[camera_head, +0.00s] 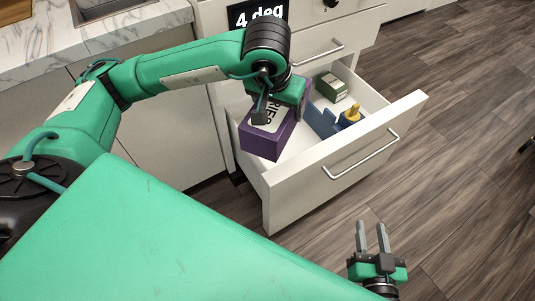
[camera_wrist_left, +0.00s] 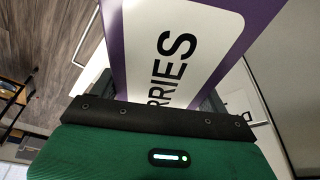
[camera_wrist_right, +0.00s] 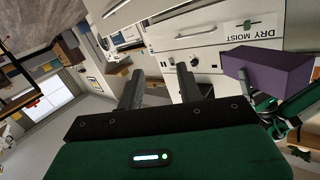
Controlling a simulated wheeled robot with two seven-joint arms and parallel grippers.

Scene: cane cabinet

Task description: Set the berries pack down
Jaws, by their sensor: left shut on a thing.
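The berries pack (camera_head: 263,143) is a purple box with a white label. My left gripper (camera_head: 265,112) is shut on it, and in the head view it overlaps the left side of the open drawer (camera_head: 345,150). I cannot tell whether its base touches the drawer floor. Its label fills the left wrist view (camera_wrist_left: 180,50), between the fingers. The purple pack also shows in the right wrist view (camera_wrist_right: 270,68). My right gripper (camera_head: 372,238) is open and empty, in front of the drawer and away from the pack.
The drawer also holds a green box (camera_head: 330,87) at the back and a blue item (camera_head: 324,122) with a yellow part (camera_head: 352,113). A marble counter (camera_head: 135,30) is at the upper left. Wooden floor (camera_head: 470,150) is clear at the right.

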